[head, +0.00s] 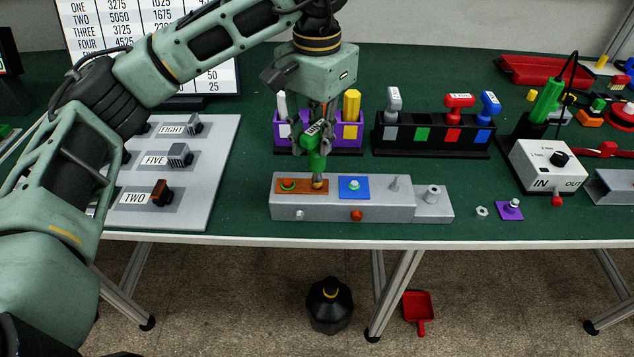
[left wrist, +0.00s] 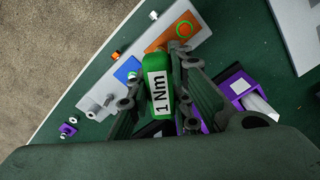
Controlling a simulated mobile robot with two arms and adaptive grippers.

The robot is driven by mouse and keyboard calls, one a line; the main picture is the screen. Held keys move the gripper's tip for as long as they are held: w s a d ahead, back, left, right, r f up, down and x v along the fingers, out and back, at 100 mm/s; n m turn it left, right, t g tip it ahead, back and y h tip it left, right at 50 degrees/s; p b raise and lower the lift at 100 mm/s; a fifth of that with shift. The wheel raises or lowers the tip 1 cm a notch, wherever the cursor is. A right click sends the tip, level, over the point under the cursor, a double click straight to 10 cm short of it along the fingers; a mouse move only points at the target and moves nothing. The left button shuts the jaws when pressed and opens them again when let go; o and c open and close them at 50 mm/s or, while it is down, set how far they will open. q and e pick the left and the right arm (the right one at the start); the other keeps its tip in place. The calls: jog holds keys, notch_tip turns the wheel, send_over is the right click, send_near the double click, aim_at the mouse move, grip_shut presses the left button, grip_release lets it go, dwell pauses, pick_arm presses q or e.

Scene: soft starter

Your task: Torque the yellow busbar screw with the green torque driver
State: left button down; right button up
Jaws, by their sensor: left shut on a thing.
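My left gripper (head: 316,138) is shut on the green torque driver (head: 317,162) and holds it upright, tip down. In the left wrist view the driver (left wrist: 158,95) carries a label reading 1 Nm. Its tip is at the yellow busbar screw (head: 318,184), on the right part of the orange plate (head: 302,187) on the grey block (head: 385,208). I cannot tell whether the tip is seated in the screw. A green ring screw (head: 288,184) is on the same plate. A blue plate (head: 354,187) lies to its right. My right gripper is not in view.
Behind the block stand a purple holder (head: 350,133) and a black rack (head: 430,145) with grey, red and blue drivers. A white IN/OUT box (head: 545,165) is at right. A nut (head: 482,212) and purple piece (head: 509,210) lie near the front edge. A labelled panel (head: 215,160) is left.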

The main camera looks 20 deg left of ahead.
pick_arm(q)
jog(key=m, duration=0.2)
jog(key=shift+m, duration=0.3)
jog(key=n, duration=0.4)
jog(key=shift+n, duration=0.3)
jog(key=shift+n, duration=0.9)
jog(key=n, duration=0.2)
jog(key=shift+n, duration=0.4)
